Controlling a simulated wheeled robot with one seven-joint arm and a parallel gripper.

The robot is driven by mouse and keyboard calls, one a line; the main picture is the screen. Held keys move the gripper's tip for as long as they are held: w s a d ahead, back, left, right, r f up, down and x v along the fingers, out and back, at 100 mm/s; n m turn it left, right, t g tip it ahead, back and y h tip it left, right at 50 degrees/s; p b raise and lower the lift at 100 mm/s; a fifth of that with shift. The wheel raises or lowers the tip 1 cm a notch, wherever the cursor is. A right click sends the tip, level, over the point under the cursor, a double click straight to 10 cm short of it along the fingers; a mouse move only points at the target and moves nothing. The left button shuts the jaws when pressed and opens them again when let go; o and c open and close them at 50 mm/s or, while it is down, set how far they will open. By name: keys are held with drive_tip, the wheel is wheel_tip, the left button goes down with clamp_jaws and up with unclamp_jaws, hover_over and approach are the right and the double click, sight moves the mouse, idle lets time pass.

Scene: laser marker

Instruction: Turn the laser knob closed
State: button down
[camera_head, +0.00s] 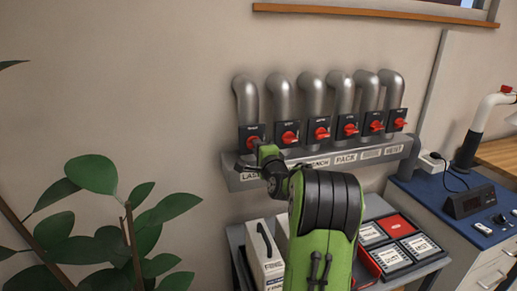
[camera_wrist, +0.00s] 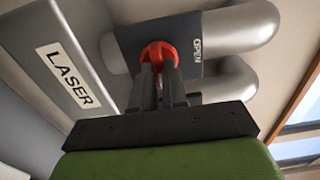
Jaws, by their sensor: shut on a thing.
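The laser knob (camera_wrist: 159,55) is red and sits on a dark plate marked OPEN (camera_wrist: 193,50), beside the LASER label (camera_wrist: 67,75) in the wrist view. My gripper (camera_wrist: 160,72) is shut on this knob, its two fingers close together on it. In the head view the laser knob (camera_head: 252,143) is the leftmost of the row. My gripper (camera_head: 258,147) reaches it from the front right and hides part of it. The knob's exact angle is hard to tell behind the fingers.
Several more red knobs, such as the neighbouring one (camera_head: 289,137), sit to the right under grey pipes (camera_head: 310,95). A leafy plant (camera_head: 95,175) stands at the left. A side table (camera_head: 430,262) with cases and a blue-topped cabinet (camera_head: 430,190) stand below right.

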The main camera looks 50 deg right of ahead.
drive_tip(key=c, duration=1.2)
unclamp_jaws()
drive_tip(key=shift+o, duration=0.2)
drive_tip(key=b+v, duration=0.2)
drive_tip(key=v, duration=1.3)
drive_tip(key=shift+s+a+b, duration=0.15)
drive_tip(key=shift+s+b, duration=0.25)
